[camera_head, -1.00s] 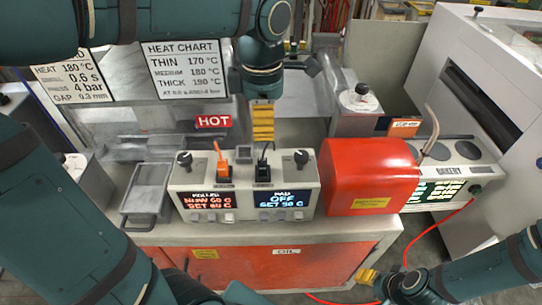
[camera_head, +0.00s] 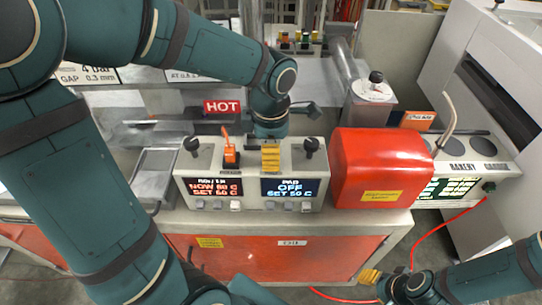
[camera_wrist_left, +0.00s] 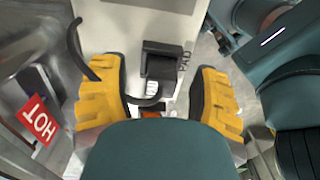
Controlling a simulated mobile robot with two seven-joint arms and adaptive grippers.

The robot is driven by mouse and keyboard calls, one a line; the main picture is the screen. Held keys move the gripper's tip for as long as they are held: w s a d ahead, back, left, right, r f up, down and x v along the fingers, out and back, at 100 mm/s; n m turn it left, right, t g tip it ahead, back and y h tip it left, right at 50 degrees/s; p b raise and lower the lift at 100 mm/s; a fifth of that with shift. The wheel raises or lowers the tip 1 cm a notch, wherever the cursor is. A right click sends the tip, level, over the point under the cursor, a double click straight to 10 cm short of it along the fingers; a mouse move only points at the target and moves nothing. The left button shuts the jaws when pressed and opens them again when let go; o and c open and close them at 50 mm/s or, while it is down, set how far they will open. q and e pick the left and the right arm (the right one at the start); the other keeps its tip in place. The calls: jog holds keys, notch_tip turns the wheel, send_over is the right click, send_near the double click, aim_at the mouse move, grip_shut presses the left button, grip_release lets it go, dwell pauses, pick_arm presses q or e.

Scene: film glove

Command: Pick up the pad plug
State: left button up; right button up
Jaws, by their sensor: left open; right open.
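The black pad plug (camera_wrist_left: 158,66) sits in its socket beside the PAD label in the left wrist view, with a black cord near it. In the head view it is hidden behind my left gripper. My left gripper (camera_head: 270,157) points down over the top of the control box (camera_head: 250,197), above its PAD display. Its yellow fingers are open on either side of the plug in the left wrist view (camera_wrist_left: 165,95), with gaps showing. I cannot tell its exact height over the plug. My right gripper (camera_head: 370,276) is open and empty, low at the front right.
An orange plug (camera_head: 230,156) stands close to the left of my left gripper. Black knobs (camera_head: 311,146) rise at the box's ends. A red cover (camera_head: 378,165) stands to the right, and a HOT sign (camera_head: 222,106) is behind.

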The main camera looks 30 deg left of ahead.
pick_arm(q)
jog(key=shift+f, duration=0.25)
grip_shut()
jog(key=shift+r, duration=0.1)
